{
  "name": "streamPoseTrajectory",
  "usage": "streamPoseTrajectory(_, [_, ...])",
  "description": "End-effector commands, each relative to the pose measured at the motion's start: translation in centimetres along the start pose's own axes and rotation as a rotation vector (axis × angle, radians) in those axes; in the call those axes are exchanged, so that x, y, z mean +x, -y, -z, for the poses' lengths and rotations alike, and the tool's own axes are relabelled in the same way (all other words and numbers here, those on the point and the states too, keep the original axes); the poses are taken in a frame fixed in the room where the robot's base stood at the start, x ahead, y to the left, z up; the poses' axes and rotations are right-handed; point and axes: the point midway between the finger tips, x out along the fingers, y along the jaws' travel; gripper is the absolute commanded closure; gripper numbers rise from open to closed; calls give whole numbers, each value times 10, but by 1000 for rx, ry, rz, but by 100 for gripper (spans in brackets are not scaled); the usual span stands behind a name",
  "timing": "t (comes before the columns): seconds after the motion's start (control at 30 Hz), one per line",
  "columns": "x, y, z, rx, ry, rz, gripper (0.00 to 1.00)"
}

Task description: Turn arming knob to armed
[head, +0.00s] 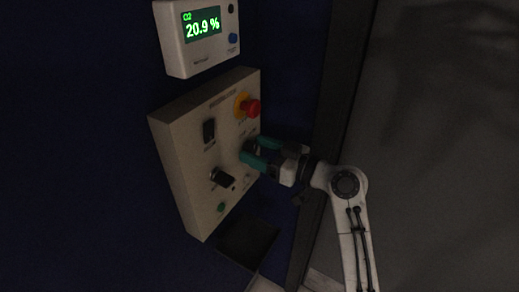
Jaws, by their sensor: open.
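A cream control panel (178,150) is mounted on the dark blue wall. A black knob (223,178) sits on its lower middle; the marks around it are too small to read, so I cannot tell its setting. My gripper (250,153), with teal fingers, is open at the panel's right side, above and to the right of that black knob and apart from it. The fingertips are close to the panel face. The fingers hide part of the panel, and I cannot tell whether something lies between them.
A red mushroom button (251,108) on a yellow ring is just above my gripper. A black switch (209,130) is at upper left, a green button (221,207) at the bottom. An O2 display (202,25) reading 20.9 % hangs above. A dark post (338,100) stands to the right.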

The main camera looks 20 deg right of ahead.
Motion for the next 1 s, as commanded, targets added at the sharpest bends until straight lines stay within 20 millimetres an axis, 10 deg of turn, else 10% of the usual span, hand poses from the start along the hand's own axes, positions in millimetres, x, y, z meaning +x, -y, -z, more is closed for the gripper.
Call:
streamPoseTrajectory(0.67, [0, 0, 0, 0, 1, 0, 91])
streamPoseTrajectory(1.0, [0, 0, 0, 54, 1, 0, 91])
